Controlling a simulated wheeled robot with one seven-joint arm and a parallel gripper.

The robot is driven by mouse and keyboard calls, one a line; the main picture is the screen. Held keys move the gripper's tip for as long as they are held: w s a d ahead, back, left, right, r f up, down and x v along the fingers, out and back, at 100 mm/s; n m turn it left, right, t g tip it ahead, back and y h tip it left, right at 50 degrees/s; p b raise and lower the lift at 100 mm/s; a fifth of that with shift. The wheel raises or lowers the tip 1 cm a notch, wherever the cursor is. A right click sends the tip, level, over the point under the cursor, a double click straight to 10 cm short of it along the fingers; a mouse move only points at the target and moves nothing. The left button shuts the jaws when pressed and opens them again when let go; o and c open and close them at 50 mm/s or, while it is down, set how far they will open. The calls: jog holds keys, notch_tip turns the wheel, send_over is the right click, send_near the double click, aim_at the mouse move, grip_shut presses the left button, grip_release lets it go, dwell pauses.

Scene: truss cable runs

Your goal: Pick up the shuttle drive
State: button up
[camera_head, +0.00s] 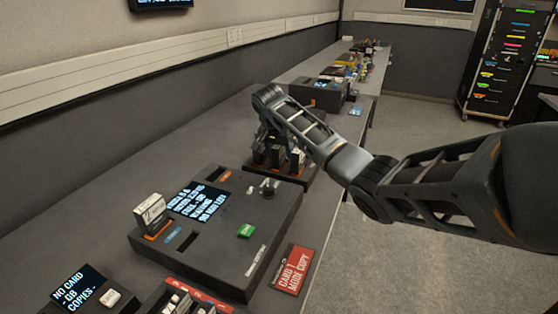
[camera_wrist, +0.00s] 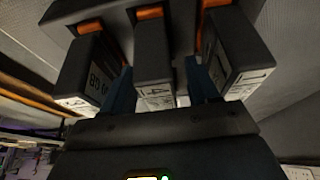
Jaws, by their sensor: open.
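Three dark drives with white labelled ends stand in orange-edged slots of a black dock (camera_head: 290,172). In the wrist view they are a left drive (camera_wrist: 85,72), a middle drive (camera_wrist: 154,55) and a right drive (camera_wrist: 238,50). I cannot tell from the labels which is the shuttle drive. My gripper (camera_wrist: 161,88) is open, its blue fingers on either side of the middle drive; contact is unclear. In the head view my arm hides part of the dock and drives. Another white-labelled drive (camera_head: 150,212) stands upright in an orange slot of the black console (camera_head: 222,270).
The console has a screen (camera_head: 198,201), a green button (camera_head: 246,230) and a small knob. A red card (camera_head: 293,269) lies at its right. A small display box (camera_head: 80,287) is at front left. Equipment (camera_head: 320,92) stands farther along the bench. Bare bench (camera_head: 130,150) lies along the wall.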

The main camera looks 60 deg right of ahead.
grip_shut()
dwell(0.5)
jog(key=shift+r, duration=0.2)
